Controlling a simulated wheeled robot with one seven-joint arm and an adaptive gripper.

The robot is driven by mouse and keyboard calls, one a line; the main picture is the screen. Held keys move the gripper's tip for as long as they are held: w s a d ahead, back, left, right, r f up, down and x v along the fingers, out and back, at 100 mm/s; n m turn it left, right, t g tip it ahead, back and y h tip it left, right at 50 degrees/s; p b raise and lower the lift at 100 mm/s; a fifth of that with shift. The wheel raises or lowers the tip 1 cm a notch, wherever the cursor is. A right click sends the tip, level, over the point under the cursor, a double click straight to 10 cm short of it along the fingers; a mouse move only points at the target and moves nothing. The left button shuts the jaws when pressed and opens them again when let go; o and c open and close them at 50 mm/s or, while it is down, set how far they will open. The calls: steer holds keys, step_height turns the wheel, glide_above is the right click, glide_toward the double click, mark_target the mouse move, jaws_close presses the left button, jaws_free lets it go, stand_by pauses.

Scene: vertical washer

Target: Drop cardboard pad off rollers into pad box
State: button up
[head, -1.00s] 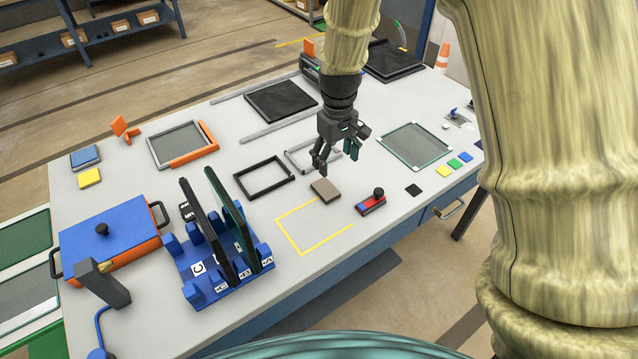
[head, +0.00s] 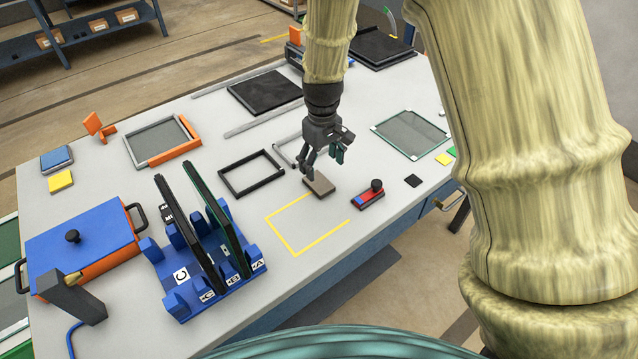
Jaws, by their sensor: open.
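A small flat brown-grey block (head: 320,187), which may be the cardboard pad, lies on the white table at a corner of a yellow taped outline (head: 294,252). My gripper (head: 323,167) is open just above and behind the block. Its fingers point down, and the left fingertip is close to the block's edge; I cannot tell if they touch. I cannot make out rollers or a pad box in the head view.
A blue slotted rack (head: 205,290) holds upright dark panels left of the outline. A red-and-blue tool with a black knob (head: 369,196) lies to the right. A black frame (head: 252,173) and a glass panel (head: 410,134) lie nearby. The outline's inside is clear.

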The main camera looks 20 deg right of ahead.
mark_target(322, 185)
steer(key=shift+f+p, duration=1.3)
steer(key=shift+f, duration=2.75)
steer(key=c, duration=0.9)
steer(key=shift+o, duration=0.2)
steer(key=shift+r, duration=0.1)
